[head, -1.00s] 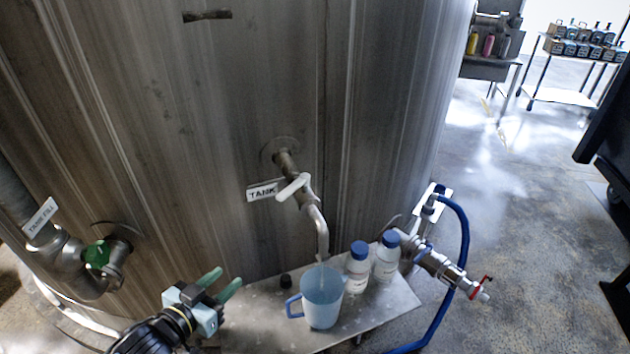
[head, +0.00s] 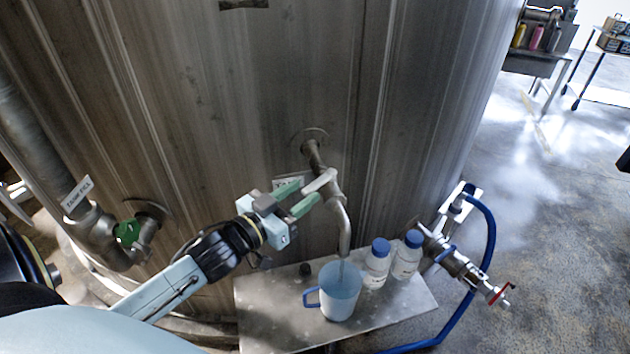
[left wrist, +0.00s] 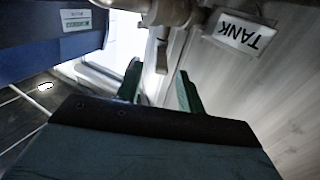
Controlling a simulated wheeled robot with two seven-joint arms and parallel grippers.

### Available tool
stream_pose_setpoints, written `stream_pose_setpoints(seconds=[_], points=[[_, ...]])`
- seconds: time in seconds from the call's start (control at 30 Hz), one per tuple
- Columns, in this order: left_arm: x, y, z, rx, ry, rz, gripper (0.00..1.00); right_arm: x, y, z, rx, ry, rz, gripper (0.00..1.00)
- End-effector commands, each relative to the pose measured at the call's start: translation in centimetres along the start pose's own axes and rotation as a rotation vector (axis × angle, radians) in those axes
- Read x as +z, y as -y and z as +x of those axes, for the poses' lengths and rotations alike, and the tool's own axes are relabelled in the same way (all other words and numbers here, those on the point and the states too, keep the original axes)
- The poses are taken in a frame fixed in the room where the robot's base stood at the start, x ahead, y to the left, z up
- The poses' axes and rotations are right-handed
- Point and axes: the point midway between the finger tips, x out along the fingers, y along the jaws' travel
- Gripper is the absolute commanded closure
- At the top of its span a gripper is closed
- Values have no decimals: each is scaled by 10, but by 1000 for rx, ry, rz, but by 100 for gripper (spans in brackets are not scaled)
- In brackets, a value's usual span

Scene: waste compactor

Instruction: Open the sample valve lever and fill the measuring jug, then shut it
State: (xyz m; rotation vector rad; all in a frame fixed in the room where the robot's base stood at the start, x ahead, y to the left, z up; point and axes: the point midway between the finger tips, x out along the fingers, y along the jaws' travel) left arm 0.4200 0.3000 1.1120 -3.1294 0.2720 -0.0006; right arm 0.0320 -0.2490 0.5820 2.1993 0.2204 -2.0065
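The sample valve's pale lever (head: 322,181) sits on the tank pipe, slanting across it; it also shows in the left wrist view (left wrist: 162,56). My left gripper (head: 304,195) is open, its green fingertips close to the lever's left end. In the left wrist view, the lever is ahead, in line with the gap between the fingers (left wrist: 160,90); I cannot tell whether they touch it. The translucent measuring jug (head: 341,292), with a blue handle, stands upright under the spout (head: 344,238). A thin pale stream seems to run into it; the level is unclear. My right gripper is not in view.
Two blue-capped bottles (head: 376,265) (head: 407,258) stand right of the jug on the metal shelf (head: 268,320). A small black cap (head: 305,269) lies left of it. A blue hose (head: 490,245) and red-handled valve (head: 500,294) are at right. The TANK sign (left wrist: 240,33) is beside the valve.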

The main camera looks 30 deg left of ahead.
Motion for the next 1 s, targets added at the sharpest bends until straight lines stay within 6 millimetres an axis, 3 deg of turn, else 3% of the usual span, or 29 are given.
stream_pose_setpoints(seconds=[0.1, 0.3, 0.73, 1.0], points=[[-1, 0, 20, 0, -3, 1, 62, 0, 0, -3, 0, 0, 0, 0], [0, 0, 42, -1, -1, -1, 62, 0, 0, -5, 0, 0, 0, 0], [0, 0, 49, -1, 1, -1, 62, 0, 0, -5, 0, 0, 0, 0], [0, 0, 49, 0, 0, -1, 96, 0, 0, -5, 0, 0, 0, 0]])
